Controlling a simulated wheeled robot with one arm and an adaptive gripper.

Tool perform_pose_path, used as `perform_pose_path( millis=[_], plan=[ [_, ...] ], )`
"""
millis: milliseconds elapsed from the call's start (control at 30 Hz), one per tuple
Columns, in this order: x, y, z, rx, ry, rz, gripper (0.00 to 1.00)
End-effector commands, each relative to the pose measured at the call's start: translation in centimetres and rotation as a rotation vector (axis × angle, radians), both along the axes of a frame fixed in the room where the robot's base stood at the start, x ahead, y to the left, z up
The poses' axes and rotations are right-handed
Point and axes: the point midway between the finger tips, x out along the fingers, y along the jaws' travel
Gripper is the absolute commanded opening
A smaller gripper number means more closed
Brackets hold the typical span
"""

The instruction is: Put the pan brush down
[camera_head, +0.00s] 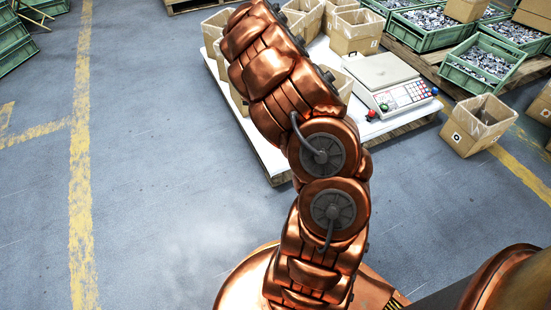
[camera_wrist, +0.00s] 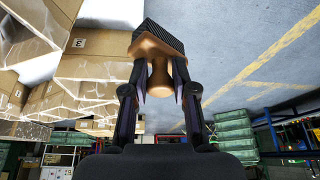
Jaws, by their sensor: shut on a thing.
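The pan brush (camera_wrist: 157,47) shows in the wrist view, with a light wooden knob and block and dark bristles at its far end. My gripper (camera_wrist: 160,82) is shut on its wooden knob, one finger on each side. The bristles point away from my gripper. In the head view my copper arm covers the gripper and the brush, so neither shows there. What lies directly beyond the bristles is hard to tell in the wrist view.
A pallet with a white top (camera_head: 272,157) carries open cardboard boxes (camera_head: 356,32) and a white scale (camera_head: 390,83). Green crates (camera_head: 482,63) of metal parts stand at the back right. One open box (camera_head: 478,125) sits on the floor. The grey floor (camera_head: 150,190) at left is clear.

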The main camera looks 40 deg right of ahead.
Motion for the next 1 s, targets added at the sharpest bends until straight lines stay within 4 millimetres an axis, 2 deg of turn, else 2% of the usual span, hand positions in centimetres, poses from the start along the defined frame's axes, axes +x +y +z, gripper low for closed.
perform_pose_path(
  millis=[33, 100, 333, 500, 800, 1000],
  plan=[
    [-1.3, -1.3, -3.1, 0.01, 0.006, -0.023, 0.0],
    [-2.8, -3.1, -6.0, 0.009, 0.007, -0.045, 0.0],
    [-8.6, -7.3, -15.7, 0.012, 0.007, -0.114, 0.0],
    [-12.7, -8.9, -21.4, 0.014, 0.006, -0.148, 0.0],
    [-16.8, -9.9, -26.6, 0.007, 0.002, -0.172, 0.0],
    [-18.0, -10.0, -27.9, 0.007, 0.001, -0.177, 0.0]
  ],
)
